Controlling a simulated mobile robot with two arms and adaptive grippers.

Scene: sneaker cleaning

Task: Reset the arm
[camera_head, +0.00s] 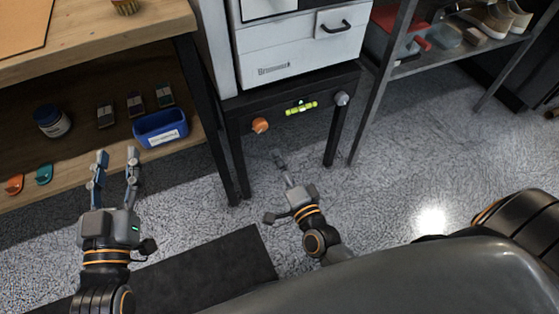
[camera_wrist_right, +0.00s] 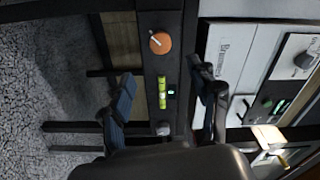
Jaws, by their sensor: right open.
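My left gripper (camera_head: 117,155) is at the lower left of the head view. Its two fingers stand apart with nothing between them, in front of the wooden shelf. My right gripper (camera_head: 280,160) is near the middle of the head view, over the floor in front of the dark stand (camera_head: 228,140). In the right wrist view my right gripper (camera_wrist_right: 162,78) has its fingers spread and holds nothing. Beyond them show the stand's orange knob (camera_wrist_right: 160,43), a yellow-green level (camera_wrist_right: 162,92) and a grey knob (camera_wrist_right: 162,129).
A white cabinet (camera_head: 290,55) stands on the dark stand. The wooden shelf carries a blue bin (camera_head: 160,128) and a dark jar (camera_head: 52,122). A rack at the upper right holds shoes (camera_head: 490,18). A black mat (camera_head: 215,270) lies below. Grey floor (camera_head: 420,150) at right is clear.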

